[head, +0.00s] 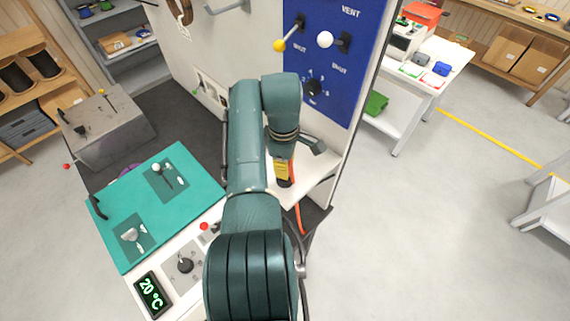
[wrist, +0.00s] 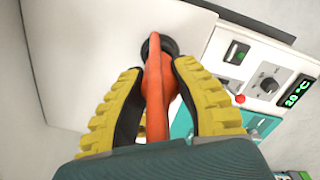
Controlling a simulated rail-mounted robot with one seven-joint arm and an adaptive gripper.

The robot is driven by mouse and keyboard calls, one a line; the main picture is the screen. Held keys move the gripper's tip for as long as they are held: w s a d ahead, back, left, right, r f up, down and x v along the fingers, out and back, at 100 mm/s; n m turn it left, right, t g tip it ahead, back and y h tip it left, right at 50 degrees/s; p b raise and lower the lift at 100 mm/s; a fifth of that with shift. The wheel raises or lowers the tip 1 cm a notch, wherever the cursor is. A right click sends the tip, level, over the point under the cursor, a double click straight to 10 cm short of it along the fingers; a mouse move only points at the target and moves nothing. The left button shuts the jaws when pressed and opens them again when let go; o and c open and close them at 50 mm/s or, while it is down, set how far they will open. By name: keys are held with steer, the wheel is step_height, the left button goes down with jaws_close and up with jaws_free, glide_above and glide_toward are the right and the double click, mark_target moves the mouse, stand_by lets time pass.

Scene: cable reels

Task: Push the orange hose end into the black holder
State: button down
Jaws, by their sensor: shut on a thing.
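The orange hose end (wrist: 156,90) lies between the two yellow ridged fingers of my gripper (wrist: 155,100) in the wrist view. My gripper is shut on it. Its far tip is in front of the round black holder (wrist: 168,46) on a white surface and overlaps it in the picture. I cannot tell whether the tip is inside the holder or just over it. In the head view my gripper (head: 283,172) shows only partly as yellow beyond my arm, and the orange hose (head: 299,217) hangs below it. The holder is hidden there.
A white panel with a knob (head: 185,264) and a temperature display (head: 152,295) is left of my arm, beside a teal board (head: 190,185) with levers. A blue valve panel (head: 335,50) stands behind. Open floor (head: 420,230) lies to the right.

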steer(key=c, duration=0.9)
jaws_free()
steer(key=shift+o, duration=0.2)
step_height(320, 180, up, 8)
steer(key=shift+a+f, duration=0.1)
steer(key=shift+f, duration=0.15)
